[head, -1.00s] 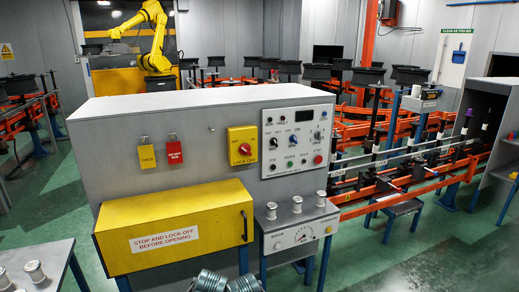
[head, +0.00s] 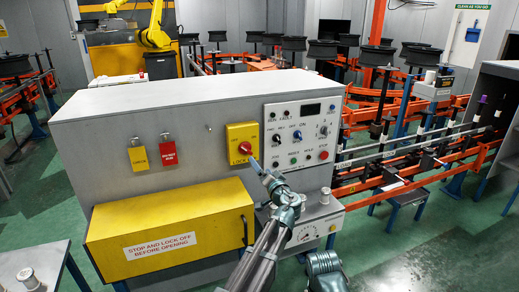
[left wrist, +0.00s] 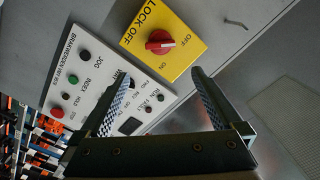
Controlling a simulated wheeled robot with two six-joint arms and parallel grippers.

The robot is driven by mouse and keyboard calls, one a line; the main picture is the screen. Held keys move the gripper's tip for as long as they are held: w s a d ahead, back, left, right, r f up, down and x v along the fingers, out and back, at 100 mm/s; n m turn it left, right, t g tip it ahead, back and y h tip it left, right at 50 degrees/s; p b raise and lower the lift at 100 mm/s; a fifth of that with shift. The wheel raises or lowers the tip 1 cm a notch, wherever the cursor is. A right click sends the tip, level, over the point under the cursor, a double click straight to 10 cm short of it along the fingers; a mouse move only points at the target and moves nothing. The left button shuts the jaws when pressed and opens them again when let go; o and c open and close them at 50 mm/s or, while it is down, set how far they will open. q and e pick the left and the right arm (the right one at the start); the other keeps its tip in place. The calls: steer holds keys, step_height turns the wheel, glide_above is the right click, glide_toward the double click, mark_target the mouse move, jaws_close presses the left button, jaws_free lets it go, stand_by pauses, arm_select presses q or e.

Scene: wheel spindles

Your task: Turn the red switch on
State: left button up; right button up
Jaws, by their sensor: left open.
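The red switch (head: 246,148) is a round knob on a yellow plate (head: 236,133) marked LOCK OFF, on the front of the grey cabinet. In the left wrist view the knob (left wrist: 160,42) shows clearly, with OFF to its right and ON below; its pale mark seems to point toward OFF. My left gripper (head: 258,166) is in front of the plate, just below and right of the knob. In the left wrist view its open, empty fingers (left wrist: 160,74) frame the space below the knob, apart from it.
A control panel (head: 291,156) with buttons and small knobs is right of the switch. Red (head: 169,153) and yellow tags hang to its left. A yellow guard box (head: 165,225) with a handle sticks out below.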

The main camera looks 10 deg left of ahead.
mark_target(248, 150)
arm_select(q)
steer(key=x, duration=1.3)
steer(key=shift+w+a, duration=0.25)
steer(key=shift+a, duration=0.1)
steer(key=c, duration=1.2)
